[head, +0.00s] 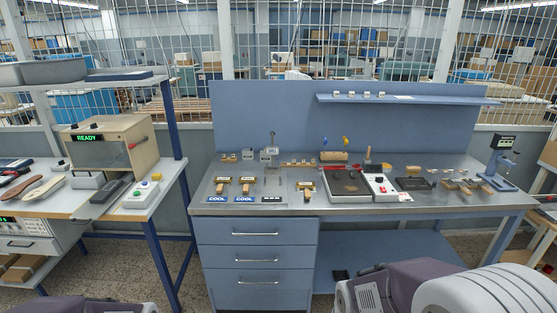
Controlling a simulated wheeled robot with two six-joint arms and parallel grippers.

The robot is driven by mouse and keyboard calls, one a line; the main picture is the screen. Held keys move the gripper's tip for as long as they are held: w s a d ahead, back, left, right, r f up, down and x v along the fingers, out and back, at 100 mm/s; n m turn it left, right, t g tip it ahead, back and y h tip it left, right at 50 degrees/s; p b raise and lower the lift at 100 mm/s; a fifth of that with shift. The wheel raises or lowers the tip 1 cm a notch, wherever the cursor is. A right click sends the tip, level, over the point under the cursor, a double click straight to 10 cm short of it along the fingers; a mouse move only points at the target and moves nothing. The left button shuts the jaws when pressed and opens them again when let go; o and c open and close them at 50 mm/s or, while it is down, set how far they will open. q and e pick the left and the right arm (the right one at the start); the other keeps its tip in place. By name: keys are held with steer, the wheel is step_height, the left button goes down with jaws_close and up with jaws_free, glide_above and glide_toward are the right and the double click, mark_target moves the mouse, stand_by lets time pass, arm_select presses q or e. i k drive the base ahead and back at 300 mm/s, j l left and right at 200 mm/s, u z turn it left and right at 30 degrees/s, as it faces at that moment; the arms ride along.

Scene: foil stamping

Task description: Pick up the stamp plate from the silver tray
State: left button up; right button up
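On the blue bench, a flat silver tray (268,186) lies at the left of the top. On it are two small brass-and-dark pieces with wooden handles, a left one (222,184) and a right one (247,184). A similar piece (307,190) lies to the right of them. They are too small to tell which is the stamp plate. Blue labels reading COOL sit in front of the left pair. Neither of my grippers shows; only parts of my arms appear along the bottom edge, well short of the bench top.
A black-topped unit (345,183) and a white control box (381,187) stand mid-bench. A blue stand (499,170) is at the right end. A side table at left holds an oven (110,143) reading READY.

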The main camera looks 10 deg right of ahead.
mark_target(305, 186)
steer(key=i+z, duration=0.15)
steer(key=i, duration=0.45)
steer(key=i+j+z, duration=0.2)
steer(key=i, duration=0.45)
